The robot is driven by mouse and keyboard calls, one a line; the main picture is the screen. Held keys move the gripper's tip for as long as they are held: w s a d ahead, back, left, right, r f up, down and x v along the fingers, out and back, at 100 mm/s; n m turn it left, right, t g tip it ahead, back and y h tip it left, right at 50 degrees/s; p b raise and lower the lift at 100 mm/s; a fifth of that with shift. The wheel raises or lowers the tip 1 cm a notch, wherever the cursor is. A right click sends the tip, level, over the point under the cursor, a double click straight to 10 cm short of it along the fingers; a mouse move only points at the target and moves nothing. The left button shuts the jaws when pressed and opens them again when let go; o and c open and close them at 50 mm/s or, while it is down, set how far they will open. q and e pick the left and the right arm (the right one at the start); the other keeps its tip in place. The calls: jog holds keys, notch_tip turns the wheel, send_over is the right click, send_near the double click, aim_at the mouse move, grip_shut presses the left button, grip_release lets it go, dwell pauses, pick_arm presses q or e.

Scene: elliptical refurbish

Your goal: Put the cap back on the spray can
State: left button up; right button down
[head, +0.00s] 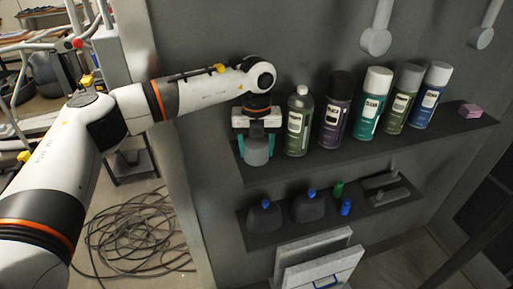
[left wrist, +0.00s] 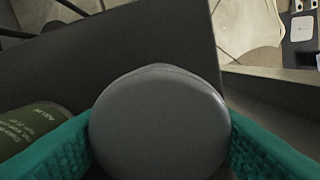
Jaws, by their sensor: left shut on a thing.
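A grey cap (head: 258,155) is between the teal fingers of my left gripper (head: 257,146), which is shut on it at the left end of the upper shelf. The cap fills the middle of the left wrist view (left wrist: 160,125), with a finger on either side. Whether it touches the shelf cannot be told. The olive-green spray can (head: 298,124) stands upright without a cap, just right of my gripper, its small nozzle showing on top. Part of a green can (left wrist: 32,128) shows at the left of the left wrist view. My right gripper is not in view.
Several capped spray cans, the nearest dark purple (head: 335,112), stand in a row right of the uncapped can on the upper shelf (head: 420,138). A pink block (head: 470,111) lies at its right end. The lower shelf (head: 262,241) holds dark bottles and small items.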

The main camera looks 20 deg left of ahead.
aim_at(256, 141)
pick_arm(q)
notch_tip(256, 141, up, 9)
jog(key=shift+b, duration=1.15)
jog(key=shift+r, duration=0.55)
